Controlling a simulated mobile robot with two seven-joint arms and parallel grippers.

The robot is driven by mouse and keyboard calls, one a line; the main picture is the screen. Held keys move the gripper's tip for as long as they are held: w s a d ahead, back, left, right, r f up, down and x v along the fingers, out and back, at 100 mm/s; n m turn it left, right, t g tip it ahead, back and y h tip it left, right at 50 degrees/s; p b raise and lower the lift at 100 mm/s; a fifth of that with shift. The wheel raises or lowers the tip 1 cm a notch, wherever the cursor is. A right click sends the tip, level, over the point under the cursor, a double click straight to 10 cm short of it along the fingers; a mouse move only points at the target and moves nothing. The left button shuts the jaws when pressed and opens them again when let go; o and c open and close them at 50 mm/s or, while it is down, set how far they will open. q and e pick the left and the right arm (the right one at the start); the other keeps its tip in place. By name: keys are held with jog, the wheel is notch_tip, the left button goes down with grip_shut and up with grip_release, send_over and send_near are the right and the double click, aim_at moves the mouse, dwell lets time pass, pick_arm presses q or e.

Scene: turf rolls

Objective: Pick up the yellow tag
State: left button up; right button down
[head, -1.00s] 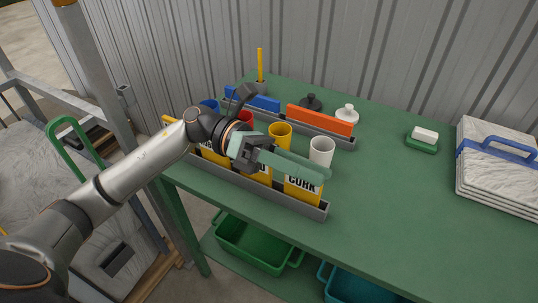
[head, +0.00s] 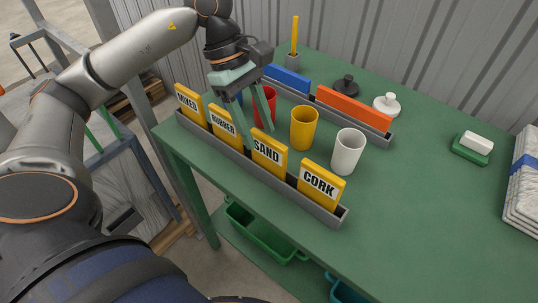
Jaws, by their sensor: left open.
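Several yellow tags with black lettering stand in a grey slotted rail (head: 240,163) along the table's near edge: the MIXED tag (head: 188,103), the RUBBER tag (head: 223,126), the SAND tag (head: 268,152) and the CORK tag (head: 321,183). My left gripper (head: 257,138) points down with its fingers spread, around the gap between the RUBBER and SAND tags. It is open and holds nothing. How far its tips are from the tags is hard to tell. My right gripper is not in view.
Behind the tags stand a red cup (head: 265,105), a yellow cup (head: 303,128), a white cup (head: 347,151) and a mostly hidden blue cup. A second rail holds a blue bar (head: 288,79) and an orange bar (head: 353,110). The table's right front (head: 430,220) is clear.

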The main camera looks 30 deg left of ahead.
aim_at(268, 149)
pick_arm(q)
jog(key=shift+w+x, duration=0.2)
jog(key=shift+x, duration=1.25)
jog(key=shift+w+x, duration=0.2)
jog(key=shift+x, duration=1.3)
grip_shut()
